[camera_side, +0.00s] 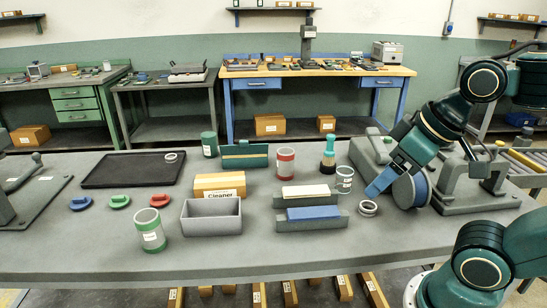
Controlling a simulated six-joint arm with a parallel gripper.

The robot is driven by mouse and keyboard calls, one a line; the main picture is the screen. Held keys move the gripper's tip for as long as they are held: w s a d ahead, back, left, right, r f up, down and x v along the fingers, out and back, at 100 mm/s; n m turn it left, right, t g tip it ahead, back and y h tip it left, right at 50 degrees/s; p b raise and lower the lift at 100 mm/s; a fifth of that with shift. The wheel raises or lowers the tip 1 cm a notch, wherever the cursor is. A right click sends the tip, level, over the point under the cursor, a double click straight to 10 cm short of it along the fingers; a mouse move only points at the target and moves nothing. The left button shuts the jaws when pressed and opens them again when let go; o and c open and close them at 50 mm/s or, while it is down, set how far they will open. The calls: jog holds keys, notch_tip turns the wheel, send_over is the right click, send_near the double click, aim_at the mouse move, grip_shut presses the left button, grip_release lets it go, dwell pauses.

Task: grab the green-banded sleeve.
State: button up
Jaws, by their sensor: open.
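The green-banded sleeve (150,231) is a grey cylinder with green bands and a white label. It stands upright at the front left of the grey table, left of an open grey bin.
A red-banded sleeve (285,165), a blue-banded sleeve (344,180) and a bottle (328,162) stand mid-table. The grey bin (211,218), cleaner box (220,184) and blocks in holders (312,213) lie between gripper and green-banded sleeve. A black tray (120,172) lies behind it.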

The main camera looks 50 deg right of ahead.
dwell(0.3)
jog(key=w+a+r, duration=0.2)
jog(key=w+a, duration=0.1)
jog(key=w, duration=0.5)
jog(key=w+a+r+n, duration=0.1)
jog(key=w+a, duration=0.1)
jog(key=w, duration=0.5)
jog(key=w+a+r, duration=0.2)
jog(key=w+a, duration=0.1)
jog(key=w, duration=0.5)
jog(key=w+a+f+n, duration=0.1)
jog(key=w+a+f, duration=0.5)
jog(key=w, duration=0.3)
jog(key=w+a+f+g+y, duration=0.1)
jog(key=w+a+f, duration=0.6)
jog(key=w+a, duration=0.1)
jog(key=shift+w+a+n, duration=0.15)
jog(key=shift+w+n, duration=0.25)
jog(key=shift+w, duration=0.15)
send_over(151, 230)
jog(key=w+d, duration=0.1)
jog(key=d, duration=0.1)
notch_tip(151, 230, down, 8)
jog(key=shift+a, duration=0.25)
